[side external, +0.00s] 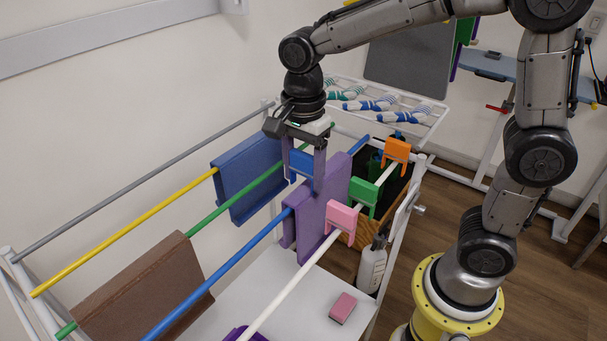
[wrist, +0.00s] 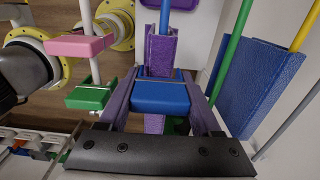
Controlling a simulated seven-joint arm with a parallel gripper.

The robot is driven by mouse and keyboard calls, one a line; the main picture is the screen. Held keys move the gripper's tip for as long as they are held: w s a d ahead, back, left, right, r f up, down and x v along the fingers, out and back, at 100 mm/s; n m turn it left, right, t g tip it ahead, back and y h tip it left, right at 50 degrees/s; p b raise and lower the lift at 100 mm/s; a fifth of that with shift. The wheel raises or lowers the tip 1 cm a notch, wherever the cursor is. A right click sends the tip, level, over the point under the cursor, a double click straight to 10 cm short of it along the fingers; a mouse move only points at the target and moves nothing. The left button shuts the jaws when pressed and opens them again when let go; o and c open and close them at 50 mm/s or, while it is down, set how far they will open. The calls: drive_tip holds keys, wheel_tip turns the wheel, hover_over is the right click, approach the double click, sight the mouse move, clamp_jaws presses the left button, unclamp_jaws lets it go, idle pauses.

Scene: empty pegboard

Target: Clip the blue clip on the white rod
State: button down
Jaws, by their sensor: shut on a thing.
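My gripper (side external: 304,166) points down and is shut on the blue clip (side external: 300,162). The wrist view shows the clip (wrist: 160,97) between the two fingers, over the purple cloth (wrist: 161,55). The white rod (side external: 285,287) runs along the near right side of the rack, apart from the held clip. In the wrist view the white rod (wrist: 87,17) lies left of my gripper. A pink clip (side external: 342,217), a green clip (side external: 363,191) and an orange clip (side external: 397,150) sit on the white rod. The lower jaws of the blue clip are hard to make out.
The purple cloth (side external: 320,215) hangs over the blue rod (side external: 226,268), just beside the gripper. A blue cloth (side external: 250,175) hangs on the yellow rod (side external: 125,232), a brown cloth (side external: 150,285) on the green rod (side external: 228,201). A pink block (side external: 343,307) lies on the white shelf below.

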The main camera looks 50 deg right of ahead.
sight(304, 154)
drive_tip(key=shift+r, duration=1.75)
drive_tip(key=c, duration=0.7)
unclamp_jaws()
drive_tip(key=c, duration=2.5)
unclamp_jaws()
drive_tip(key=shift+s+d+r, duration=0.45)
drive_tip(key=shift+s+d, duration=1.25)
drive_tip(key=shift+d, duration=0.3)
drive_tip(key=shift+s+d+r, duration=0.4)
drive_tip(key=shift+s+d, duration=1.25)
drive_tip(key=shift+d, duration=0.35)
drive_tip(key=shift+s+d+r, duration=0.45)
drive_tip(key=shift+s+d, duration=1.25)
drive_tip(key=shift+d, duration=0.3)
drive_tip(key=c, duration=1.6)
unclamp_jaws()
